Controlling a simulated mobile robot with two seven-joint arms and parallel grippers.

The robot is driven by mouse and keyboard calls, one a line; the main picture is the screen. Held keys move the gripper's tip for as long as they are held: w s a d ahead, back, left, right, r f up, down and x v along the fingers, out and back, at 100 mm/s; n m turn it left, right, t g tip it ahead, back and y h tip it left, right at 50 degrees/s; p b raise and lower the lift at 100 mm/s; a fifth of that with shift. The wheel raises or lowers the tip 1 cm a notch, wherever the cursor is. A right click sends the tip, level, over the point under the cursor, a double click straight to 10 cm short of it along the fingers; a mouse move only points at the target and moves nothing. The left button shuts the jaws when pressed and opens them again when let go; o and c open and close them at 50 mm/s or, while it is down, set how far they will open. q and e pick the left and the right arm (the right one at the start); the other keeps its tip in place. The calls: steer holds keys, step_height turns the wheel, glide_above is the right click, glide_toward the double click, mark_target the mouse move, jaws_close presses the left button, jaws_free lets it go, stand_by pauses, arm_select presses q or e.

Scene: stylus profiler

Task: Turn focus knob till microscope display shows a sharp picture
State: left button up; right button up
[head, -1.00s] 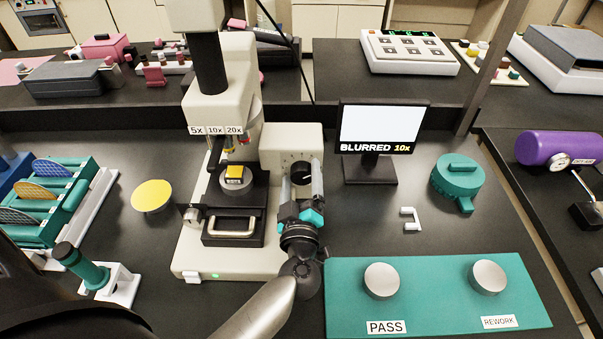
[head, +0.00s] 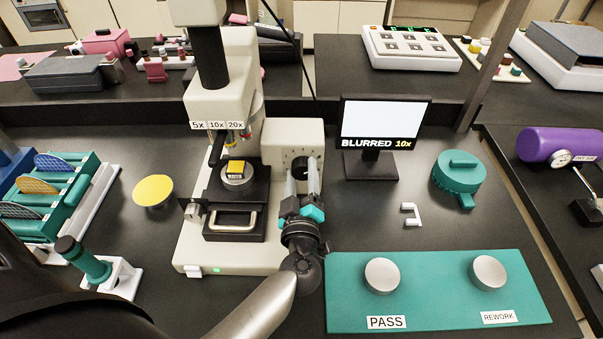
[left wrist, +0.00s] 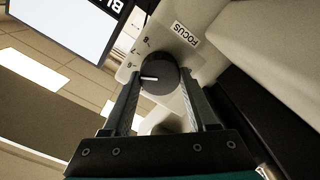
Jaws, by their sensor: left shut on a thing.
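The microscope (head: 225,75) stands at centre with a yellow-topped sample (head: 236,168) on its stage. Its dark round focus knob (left wrist: 157,76) has a white pointer mark and sits by a FOCUS label and a numbered scale in the left wrist view. My left gripper (head: 303,172) is shut on the knob, one finger on each side; it also shows in the left wrist view (left wrist: 160,90). The fingers partly hide the knob in the head view. The display (head: 385,122) reads BLURRED 10x under a blank pale screen. My right gripper is not in view.
A teal panel (head: 435,300) with PASS and REWORK buttons lies front right. A teal rack (head: 60,200), a yellow disc (head: 153,190) and a teal-handled tool (head: 90,265) are left.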

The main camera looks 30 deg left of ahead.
arm_select(q)
steer(key=shift+n, duration=0.5)
steer(key=shift+n+p, duration=0.3)
steer(key=shift+n, duration=0.6)
steer(key=shift+f+n, duration=0.1)
steer(key=shift+n, duration=1.4)
steer(key=o, duration=1.4)
